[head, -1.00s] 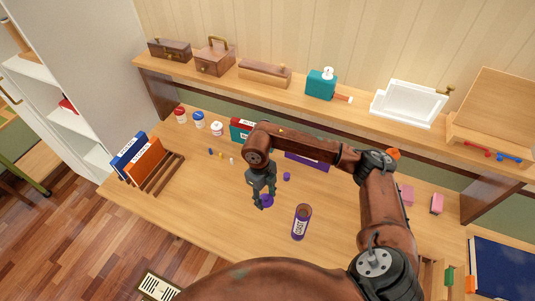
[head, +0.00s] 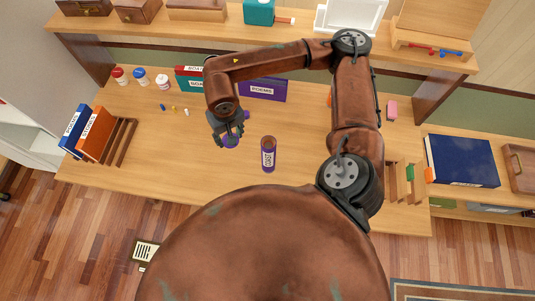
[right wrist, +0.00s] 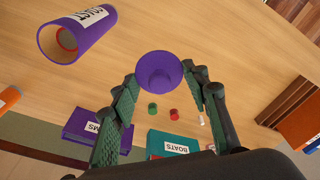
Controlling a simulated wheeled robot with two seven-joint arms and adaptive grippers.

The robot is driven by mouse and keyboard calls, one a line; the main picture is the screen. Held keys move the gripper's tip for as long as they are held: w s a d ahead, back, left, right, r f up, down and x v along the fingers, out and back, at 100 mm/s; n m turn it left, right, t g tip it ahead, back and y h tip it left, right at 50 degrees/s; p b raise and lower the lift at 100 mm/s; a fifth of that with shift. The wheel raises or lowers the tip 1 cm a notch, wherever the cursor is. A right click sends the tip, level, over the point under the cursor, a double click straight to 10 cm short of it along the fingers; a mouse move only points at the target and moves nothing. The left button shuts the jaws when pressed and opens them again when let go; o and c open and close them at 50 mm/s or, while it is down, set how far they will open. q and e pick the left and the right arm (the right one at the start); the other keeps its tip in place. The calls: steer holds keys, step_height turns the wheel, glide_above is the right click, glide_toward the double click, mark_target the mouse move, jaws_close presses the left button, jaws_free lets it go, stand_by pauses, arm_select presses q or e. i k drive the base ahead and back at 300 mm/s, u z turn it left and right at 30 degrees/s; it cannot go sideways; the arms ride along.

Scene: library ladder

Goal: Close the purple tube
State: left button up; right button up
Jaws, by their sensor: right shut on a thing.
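The purple tube (head: 268,159) with a white label stands on the table in the head view, its open end up. In the right wrist view the tube (right wrist: 92,38) is at the upper left, its open end showing a red ring inside. My right gripper (head: 227,138) is shut on a purple cap (head: 231,142), to the left of the tube and apart from it. The left gripper is not in view.
Several small pegs (head: 174,108) and lidded jars (head: 141,77) are at the back left. A purple book (head: 263,90) stands behind. An orange book (head: 95,135) stands in a rack at left. The table front is clear.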

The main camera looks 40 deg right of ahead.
mark_target(269, 155)
steer(key=u, duration=1.6)
steer(key=k, duration=1.15)
steer(key=z, duration=1.75)
